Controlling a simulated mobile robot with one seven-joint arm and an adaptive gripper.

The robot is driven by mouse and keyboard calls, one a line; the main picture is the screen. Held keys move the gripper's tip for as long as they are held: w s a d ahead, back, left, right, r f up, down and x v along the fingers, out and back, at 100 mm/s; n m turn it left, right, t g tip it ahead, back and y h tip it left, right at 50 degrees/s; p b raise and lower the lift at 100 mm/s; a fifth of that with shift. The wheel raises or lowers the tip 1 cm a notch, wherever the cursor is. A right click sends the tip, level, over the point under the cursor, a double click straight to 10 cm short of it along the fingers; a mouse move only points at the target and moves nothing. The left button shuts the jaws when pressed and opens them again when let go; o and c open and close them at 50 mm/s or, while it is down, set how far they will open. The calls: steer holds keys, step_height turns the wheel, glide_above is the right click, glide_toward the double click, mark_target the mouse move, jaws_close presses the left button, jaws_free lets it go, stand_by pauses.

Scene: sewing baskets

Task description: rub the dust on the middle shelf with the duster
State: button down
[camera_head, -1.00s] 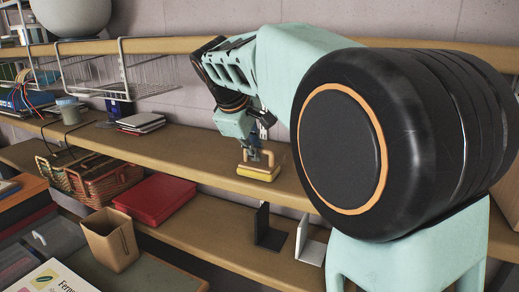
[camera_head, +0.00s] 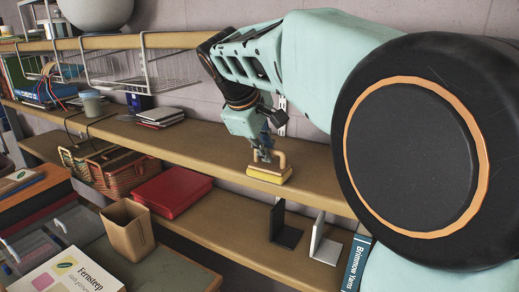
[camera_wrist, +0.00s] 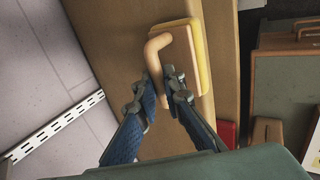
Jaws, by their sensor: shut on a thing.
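The duster (camera_head: 270,174) is a pale wooden block with a curved handle and a yellow pad underneath. It is on or just above the middle shelf (camera_head: 215,150), near the front edge. My gripper (camera_head: 264,153) comes down from above and is shut on the duster's handle. In the wrist view my gripper (camera_wrist: 163,82) has its two blue-padded fingers on either side of the lower end of the handle, and the duster (camera_wrist: 176,55) lies along the shelf edge. I cannot make out any dust on the shelf in either view.
Dark notebooks (camera_head: 160,117) and a cup (camera_head: 91,102) stand on the middle shelf at the left. A wire rack (camera_head: 150,70) hangs above. Below are wicker baskets (camera_head: 120,172), a red box (camera_head: 172,192) and bookends (camera_head: 284,225). The shelf left of the duster is clear.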

step_height(320, 180, up, 4)
steer(key=shift+d+f+p, duration=0.1)
steer(key=shift+f+p, duration=0.15)
steer(key=shift+p, duration=0.65)
steer(key=shift+r, duration=1.05)
steer(key=shift+w+r, duration=0.1)
steer(key=shift+r, duration=1.45)
